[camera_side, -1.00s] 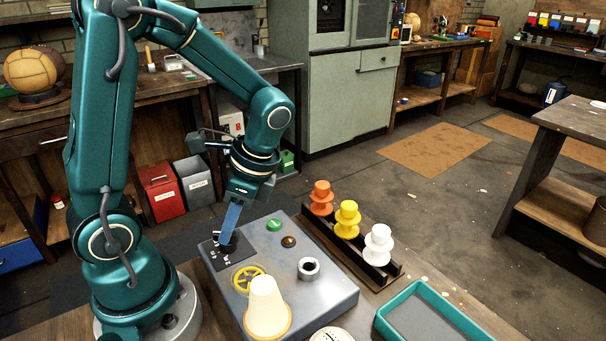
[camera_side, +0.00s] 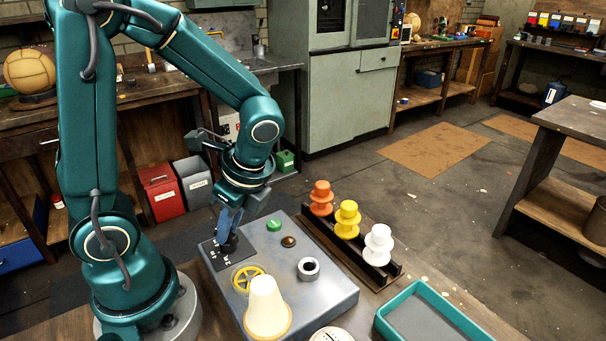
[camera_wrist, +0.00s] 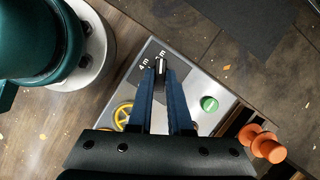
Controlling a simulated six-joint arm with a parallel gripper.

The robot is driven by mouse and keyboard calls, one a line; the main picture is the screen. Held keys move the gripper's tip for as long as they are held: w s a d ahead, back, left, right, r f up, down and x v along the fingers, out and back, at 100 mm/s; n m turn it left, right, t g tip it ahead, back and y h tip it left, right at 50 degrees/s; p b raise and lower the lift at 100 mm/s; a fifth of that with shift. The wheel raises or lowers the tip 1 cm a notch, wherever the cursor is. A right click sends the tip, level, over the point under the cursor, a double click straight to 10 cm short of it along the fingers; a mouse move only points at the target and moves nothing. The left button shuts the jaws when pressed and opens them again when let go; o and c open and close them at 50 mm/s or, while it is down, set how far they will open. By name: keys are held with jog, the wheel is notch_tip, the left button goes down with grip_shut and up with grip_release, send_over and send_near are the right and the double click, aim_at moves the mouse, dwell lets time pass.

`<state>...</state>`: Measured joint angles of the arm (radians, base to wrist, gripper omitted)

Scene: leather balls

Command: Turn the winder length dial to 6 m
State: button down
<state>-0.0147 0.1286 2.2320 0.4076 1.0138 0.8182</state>
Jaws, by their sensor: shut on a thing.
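The winder (camera_side: 330,296) is a grey box-shaped machine on the bench. Its length dial (camera_wrist: 160,66) sits at the far left corner on a dark plate (camera_side: 217,258) with white markings. "4 m" reads left of the dial in the wrist view, and another label ending in "m" is partly covered beside it. My gripper (camera_wrist: 161,72) points down with its blue fingers shut on the dial's knob; it also shows in the side view (camera_side: 229,240). The fingers hide much of the dial, so I cannot tell its exact setting.
On the winder are a green button (camera_side: 274,225), a dark button (camera_side: 289,241), a yellow handwheel (camera_side: 248,279), a cream cone (camera_side: 265,305) and a grey ring (camera_side: 308,268). Orange (camera_side: 321,197), yellow (camera_side: 347,219) and white (camera_side: 378,245) spools stand in a rack behind. A teal tray (camera_side: 430,315) lies at right.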

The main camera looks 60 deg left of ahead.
jog(key=c, duration=0.8)
grip_release()
jog(key=shift+c, duration=0.2)
jog(key=v, duration=0.5)
jog(key=shift+r, duration=0.1)
jog(key=shift+w+r, duration=0.1)
jog(key=d+r+n+t+h, duration=0.4)
jog(key=d+n+t, duration=0.2)
jog(key=n, duration=0.6)
jog(key=shift+s+t, duration=0.35)
jog(key=shift+t, duration=0.55)
